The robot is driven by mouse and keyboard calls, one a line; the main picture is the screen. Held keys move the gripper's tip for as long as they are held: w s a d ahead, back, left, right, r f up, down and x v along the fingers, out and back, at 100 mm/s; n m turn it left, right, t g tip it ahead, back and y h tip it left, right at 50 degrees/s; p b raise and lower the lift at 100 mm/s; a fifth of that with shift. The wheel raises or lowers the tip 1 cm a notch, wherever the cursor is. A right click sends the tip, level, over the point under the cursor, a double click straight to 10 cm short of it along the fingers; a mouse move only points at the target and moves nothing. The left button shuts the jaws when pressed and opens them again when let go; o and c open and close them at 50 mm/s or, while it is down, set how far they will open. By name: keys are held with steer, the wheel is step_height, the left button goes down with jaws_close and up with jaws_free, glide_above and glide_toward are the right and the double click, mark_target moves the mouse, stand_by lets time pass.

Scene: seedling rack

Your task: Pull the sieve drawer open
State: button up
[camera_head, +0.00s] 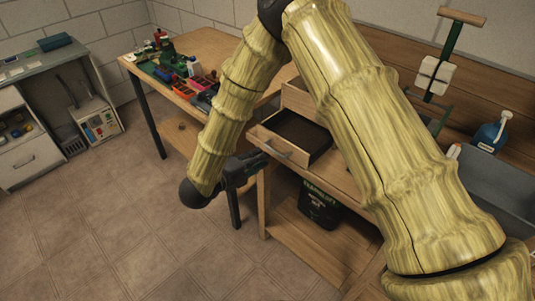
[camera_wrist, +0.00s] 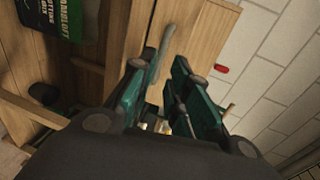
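The sieve drawer (camera_head: 314,157) stands out from the wooden bench, and its dark inside shows from above. Its front bears a grey bar handle (camera_head: 276,148). My gripper (camera_head: 259,162) is beside the left front of the drawer, close to the handle. In the wrist view the green fingers of my gripper (camera_wrist: 160,72) are apart, with the handle (camera_wrist: 164,45) seen in the gap between their tips. I cannot tell whether either finger touches it. My arm hides part of the bench and the drawer's right surroundings.
A dark green-labelled bag (camera_head: 320,203) stands on the lower shelf under the drawer; it also shows in the wrist view (camera_wrist: 58,18). A table (camera_head: 205,45) with coloured trays is at the back left. A blue jug (camera_head: 488,136) stands at right. The floor at front left is clear.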

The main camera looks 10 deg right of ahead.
steer(key=shift+v, duration=2.35)
steer(key=s+d+f+n+y, duration=0.25)
steer(key=d+f+n, duration=0.2)
steer(key=f, duration=0.25)
steer(key=s+d+f+n+g+y, duration=0.1)
steer(key=s+d+f+n+y, duration=0.15)
steer(key=f+n, duration=0.4)
steer(key=s+d+f+n+y, duration=0.25)
steer(key=d+f+n, duration=0.2)
steer(key=f, duration=0.35)
steer(key=s+d+f+n+g+y, duration=0.1)
steer(key=s+d+f+n+g, duration=0.1)
steer(key=s, duration=0.7)
steer(key=s+d+f+n+g+y, duration=0.2)
steer(key=s+n, duration=0.4)
steer(key=s, duration=0.3)
steer(key=s+d+f+n+g+y, duration=0.2)
steer(key=s+d+f+n+g, duration=0.1)
steer(key=s, duration=0.6)
steer(key=shift+d+f+n+g, duration=0.2)
steer(key=shift+d+n+g, duration=0.45)
steer(key=shift+n+g, duration=0.15)
steer(key=shift+s, duration=0.1)
